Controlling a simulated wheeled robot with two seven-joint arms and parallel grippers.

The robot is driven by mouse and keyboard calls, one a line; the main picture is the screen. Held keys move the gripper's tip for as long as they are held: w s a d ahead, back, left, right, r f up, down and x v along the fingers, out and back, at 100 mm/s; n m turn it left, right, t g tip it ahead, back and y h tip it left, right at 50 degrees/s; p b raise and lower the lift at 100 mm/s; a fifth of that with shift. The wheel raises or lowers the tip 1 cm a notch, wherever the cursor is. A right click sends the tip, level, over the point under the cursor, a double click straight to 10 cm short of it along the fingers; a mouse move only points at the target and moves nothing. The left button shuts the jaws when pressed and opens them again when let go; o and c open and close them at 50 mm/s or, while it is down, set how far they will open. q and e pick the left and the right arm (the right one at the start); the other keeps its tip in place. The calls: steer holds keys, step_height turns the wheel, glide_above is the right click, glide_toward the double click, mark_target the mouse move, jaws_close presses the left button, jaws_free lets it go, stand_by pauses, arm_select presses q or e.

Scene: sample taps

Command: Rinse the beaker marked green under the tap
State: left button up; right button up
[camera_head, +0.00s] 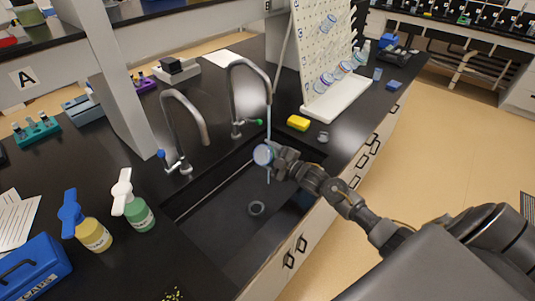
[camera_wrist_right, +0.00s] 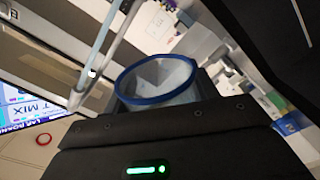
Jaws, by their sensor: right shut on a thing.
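My right gripper (camera_head: 277,161) is shut on a clear beaker (camera_head: 264,155) with a blue rim, held over the sink (camera_head: 217,222). I see no green mark on it. In the right wrist view the beaker (camera_wrist_right: 158,80) is tilted, its mouth and blue rim showing above the gripper. The back tap (camera_head: 250,72), with a green handle (camera_head: 258,122), has a thin pale-blue stream (camera_head: 268,124) falling from its spout. The stream passes at the beaker; I cannot tell whether it enters the mouth. The other tap (camera_head: 185,115) has a blue handle and shows no stream. My left gripper is out of view.
A white pegboard (camera_head: 322,45) with several beakers stands behind the sink on a white tray (camera_head: 338,97). A yellow sponge (camera_head: 298,123) lies near the sink.

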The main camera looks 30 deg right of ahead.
steer(key=shift+s+f+b, duration=0.1)
steer(key=shift+b, duration=0.2)
steer(key=shift+n+b, duration=0.5)
steer(key=shift+n, duration=0.2)
steer(key=n+b, duration=0.8)
steer(key=n, duration=0.5)
steer(key=shift+f, duration=0.2)
steer(key=n+b, duration=0.9)
steer(key=shift+r, duration=0.15)
steer(key=n+b, duration=0.2)
steer(key=b, duration=0.1)
steer(key=shift+r, duration=0.25)
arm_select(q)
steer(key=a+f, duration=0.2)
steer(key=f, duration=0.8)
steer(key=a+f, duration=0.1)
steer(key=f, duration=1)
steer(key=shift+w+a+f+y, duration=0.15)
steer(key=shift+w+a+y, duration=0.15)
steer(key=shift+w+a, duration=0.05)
